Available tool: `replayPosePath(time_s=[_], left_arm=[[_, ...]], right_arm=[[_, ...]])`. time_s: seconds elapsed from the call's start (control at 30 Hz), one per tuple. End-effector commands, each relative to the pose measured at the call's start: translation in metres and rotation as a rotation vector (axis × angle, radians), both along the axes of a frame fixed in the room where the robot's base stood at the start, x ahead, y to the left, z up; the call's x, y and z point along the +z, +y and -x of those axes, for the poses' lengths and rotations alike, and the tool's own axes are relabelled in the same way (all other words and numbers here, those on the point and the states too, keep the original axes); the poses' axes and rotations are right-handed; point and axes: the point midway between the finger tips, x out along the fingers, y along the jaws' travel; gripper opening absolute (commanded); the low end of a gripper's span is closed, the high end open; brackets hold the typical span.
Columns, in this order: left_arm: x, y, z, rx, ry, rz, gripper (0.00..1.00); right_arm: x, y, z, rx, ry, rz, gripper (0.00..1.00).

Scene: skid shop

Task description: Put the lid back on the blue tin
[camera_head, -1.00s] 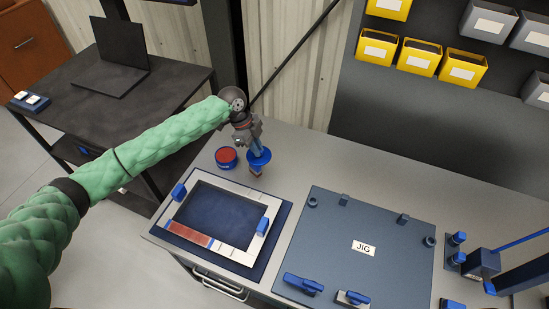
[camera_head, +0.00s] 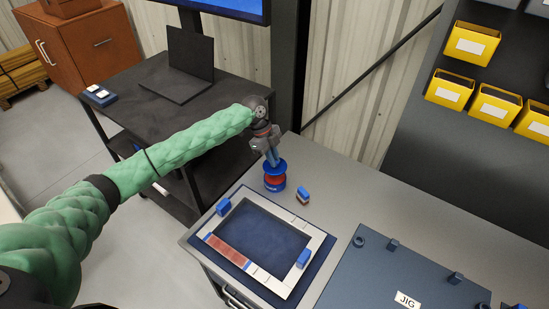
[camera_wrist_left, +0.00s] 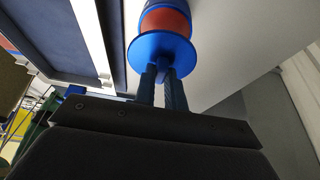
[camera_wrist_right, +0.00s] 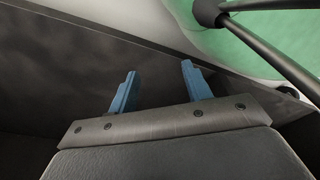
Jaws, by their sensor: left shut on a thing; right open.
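The blue tin (camera_head: 274,186) stands near the table's back-left edge, with its red top showing. My left gripper (camera_head: 274,161) is shut on the round blue lid (camera_head: 275,168), pointing down above the tin. In the left wrist view the lid (camera_wrist_left: 161,47) is a flat blue disc at the fingertips, with the red and blue of the tin (camera_wrist_left: 166,19) just beyond it. The lid overlaps the tin; red shows between them, and I cannot tell whether they touch. My right gripper (camera_wrist_right: 155,83) is open and empty in its wrist view, and out of the head view.
A framed tray (camera_head: 316,245) with blue handles lies in front. The JIG board (camera_head: 375,270) is at the right, and a dark side table with a laptop (camera_head: 188,65) at the left.

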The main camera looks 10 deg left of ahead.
Motion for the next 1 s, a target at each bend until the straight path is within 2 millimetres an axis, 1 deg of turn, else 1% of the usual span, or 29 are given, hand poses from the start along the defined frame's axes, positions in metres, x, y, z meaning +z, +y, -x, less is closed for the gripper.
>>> replayPosePath(time_s=[0.03,0.3,0.6,0.7,0.8,1.0], left_arm=[[-0.005,0.0,0.0,0.0,0.0,0.0,0.0],[-0.019,0.0,0.0,0.0,-0.001,0.0,0.0],[-0.037,-0.001,0.0,0.0,0.0,0.001,0.0],[-0.043,-0.001,0.0,0.0,0.0,0.001,0.0],[-0.047,-0.001,0.0,0.0,0.0,0.001,0.0],[-0.051,0.0,0.0,0.0,0.0,0.001,0.0]], right_arm=[[-0.001,0.002,-0.005,0.0,-0.007,-0.002,0.49],[0.004,0.006,-0.027,-0.001,-0.021,-0.005,0.49],[0.011,0.0,-0.05,0.002,-0.035,0.003,0.49],[0.015,0.0,-0.056,0.002,-0.038,0.004,0.49],[0.018,0.004,-0.058,0.0,-0.039,0.001,0.49],[0.02,0.011,-0.052,-0.002,-0.03,-0.006,0.49]])
